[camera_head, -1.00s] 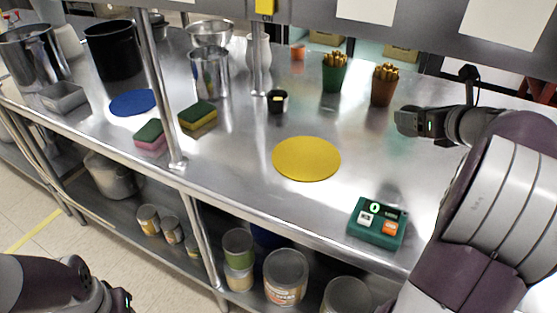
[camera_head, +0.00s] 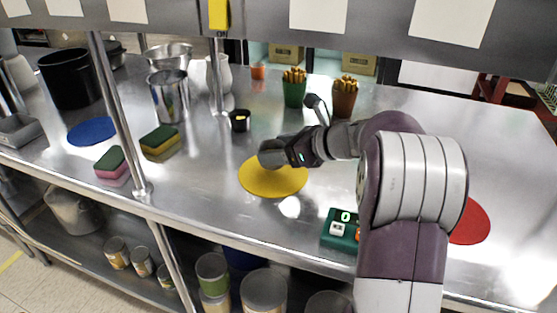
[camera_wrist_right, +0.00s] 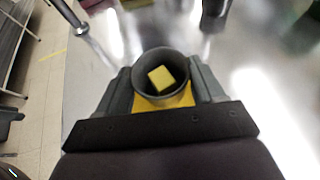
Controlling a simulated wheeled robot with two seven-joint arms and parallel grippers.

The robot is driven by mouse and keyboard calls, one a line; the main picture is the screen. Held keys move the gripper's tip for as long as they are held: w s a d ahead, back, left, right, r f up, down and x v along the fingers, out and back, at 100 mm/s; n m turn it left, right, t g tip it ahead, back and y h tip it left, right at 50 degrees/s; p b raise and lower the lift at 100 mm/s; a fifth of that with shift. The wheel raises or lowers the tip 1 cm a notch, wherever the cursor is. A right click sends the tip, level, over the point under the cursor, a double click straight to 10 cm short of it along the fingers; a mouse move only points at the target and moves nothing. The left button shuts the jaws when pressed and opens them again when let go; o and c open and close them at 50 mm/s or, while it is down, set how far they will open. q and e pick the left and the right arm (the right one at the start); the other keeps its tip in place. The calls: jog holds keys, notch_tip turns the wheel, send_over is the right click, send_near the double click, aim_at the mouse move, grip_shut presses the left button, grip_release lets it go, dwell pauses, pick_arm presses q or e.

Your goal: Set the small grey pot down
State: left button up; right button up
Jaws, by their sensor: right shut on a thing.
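My right gripper (camera_head: 283,152) is shut on the small grey pot (camera_head: 267,158) over the yellow disc (camera_head: 272,183). In the right wrist view, the pot's round rim (camera_wrist_right: 141,60) sits between the two jaws, with a yellow block (camera_wrist_right: 160,77) inside the pot. Yellow of the disc (camera_wrist_right: 180,99) shows just below the pot. The pot looks upright. I cannot tell whether its base touches the disc. My left gripper is out of view.
A black cup (camera_head: 240,121) stands just behind the yellow disc. A green device (camera_head: 338,228) lies at the front edge, and a red disc (camera_head: 474,220) at the right. A green cup of sticks (camera_head: 294,93) and a brown one (camera_head: 344,99) stand behind. A post (camera_head: 122,120) rises at left.

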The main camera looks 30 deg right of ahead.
notch_tip(320, 180, down, 3)
jog(key=shift+r, duration=0.2)
jog(key=shift+f+b, duration=0.15)
jog(key=shift+b, duration=0.2)
jog(key=o, duration=1.1)
jog(key=shift+r, duration=0.2)
jog(key=shift+s+d+r+p, duration=0.2)
jog(key=shift+s+p, duration=0.1)
jog(key=shift+p, duration=0.05)
jog(key=p+v, duration=0.1)
jog(key=v, duration=1)
jog(key=shift+s, duration=0.15)
